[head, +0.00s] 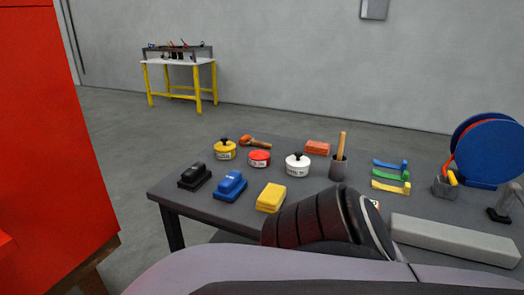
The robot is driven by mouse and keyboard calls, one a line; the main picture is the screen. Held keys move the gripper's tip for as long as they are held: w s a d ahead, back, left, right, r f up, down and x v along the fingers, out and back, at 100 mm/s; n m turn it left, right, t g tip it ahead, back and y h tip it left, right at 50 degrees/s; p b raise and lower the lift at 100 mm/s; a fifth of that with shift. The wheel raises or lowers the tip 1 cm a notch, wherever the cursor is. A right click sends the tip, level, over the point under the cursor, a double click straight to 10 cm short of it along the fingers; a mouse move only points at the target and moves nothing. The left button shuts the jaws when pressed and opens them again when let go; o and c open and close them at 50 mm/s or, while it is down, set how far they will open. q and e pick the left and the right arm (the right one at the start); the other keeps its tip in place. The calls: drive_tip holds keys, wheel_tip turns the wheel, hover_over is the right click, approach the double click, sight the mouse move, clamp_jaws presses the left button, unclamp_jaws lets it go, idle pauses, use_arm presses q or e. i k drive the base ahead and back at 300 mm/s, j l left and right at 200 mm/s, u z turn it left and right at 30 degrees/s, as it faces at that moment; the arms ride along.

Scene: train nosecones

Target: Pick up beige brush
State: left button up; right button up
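No brush that is clearly beige can be made out. A light wooden handle (342,145) stands upright in a grey cup (338,168) towards the back of the dark table (222,208). Whether it belongs to a brush I cannot tell, since its lower end is hidden in the cup. A pale grey arm link of mine and a black ribbed part cross the bottom of the head view and cover the table's front. Neither gripper's fingers can be made out.
Black (194,176), blue (230,186) and yellow (271,198) blocks lie front left. Yellow (225,151), red (259,159) and white (298,166) pots stand behind. Right are coloured brackets (391,175), a long grey bar (455,240) and a blue disc (488,155). A red cabinet (50,130) stands left.

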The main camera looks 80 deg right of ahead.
sight(340, 152)
drive_tip(key=z, duration=1)
drive_tip(key=l+z, duration=0.1)
drive_tip(key=z, duration=0.9)
drive_tip(key=l+z, duration=0.15)
drive_tip(key=z, duration=0.85)
drive_tip(key=l+z, duration=0.1)
drive_tip(key=z, duration=0.9)
drive_tip(key=k+j+z, duration=0.45)
drive_tip(key=i+l, duration=0.05)
drive_tip(key=i, duration=0.05)
